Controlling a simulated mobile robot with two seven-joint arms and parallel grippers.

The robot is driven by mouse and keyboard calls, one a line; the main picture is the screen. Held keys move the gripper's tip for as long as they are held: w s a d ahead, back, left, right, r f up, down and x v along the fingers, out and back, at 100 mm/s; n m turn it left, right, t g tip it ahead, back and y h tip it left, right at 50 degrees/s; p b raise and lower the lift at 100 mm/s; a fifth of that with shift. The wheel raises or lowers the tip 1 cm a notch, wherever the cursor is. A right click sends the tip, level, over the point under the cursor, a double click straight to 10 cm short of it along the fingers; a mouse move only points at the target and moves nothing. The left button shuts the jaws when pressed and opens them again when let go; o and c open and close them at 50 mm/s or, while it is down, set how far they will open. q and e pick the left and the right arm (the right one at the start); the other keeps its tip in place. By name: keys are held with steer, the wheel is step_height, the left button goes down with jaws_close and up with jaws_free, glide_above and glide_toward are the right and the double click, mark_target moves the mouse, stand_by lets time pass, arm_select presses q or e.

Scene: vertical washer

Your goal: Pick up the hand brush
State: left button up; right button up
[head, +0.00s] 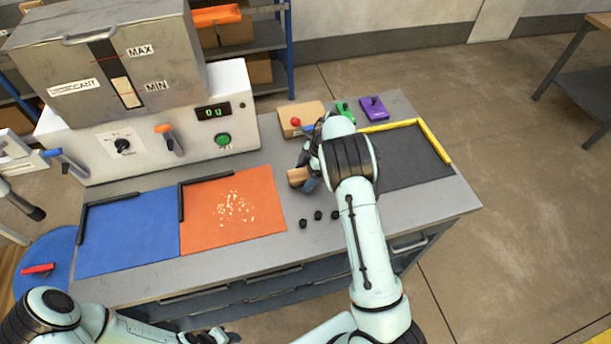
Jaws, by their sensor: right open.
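What looks like the hand brush, a small light-brown wooden piece (298,177), shows on the worktable just right of the orange mat. My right gripper (308,182) is open, pointing down right at it, with a dark finger beside its right end. The rest of the brush is hidden behind my gripper and wrist, and I cannot tell whether the fingers touch it. My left gripper (218,337) is low at the bottom edge, away from the table top, and its jaws are too small to read.
Light crumbs (234,208) lie on the orange mat (262,232), beside a blue mat (130,240). Several small black knobs (318,215) stand near the front edge. Behind are a red-button box (296,120), a purple switch (373,109) and a washer (215,150). A dark mat (415,160) lies right.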

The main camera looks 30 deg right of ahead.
mark_target(305, 172)
steer(key=c, duration=1.1)
step_height(305, 172, up, 20)
steer(key=shift+r, duration=0.1)
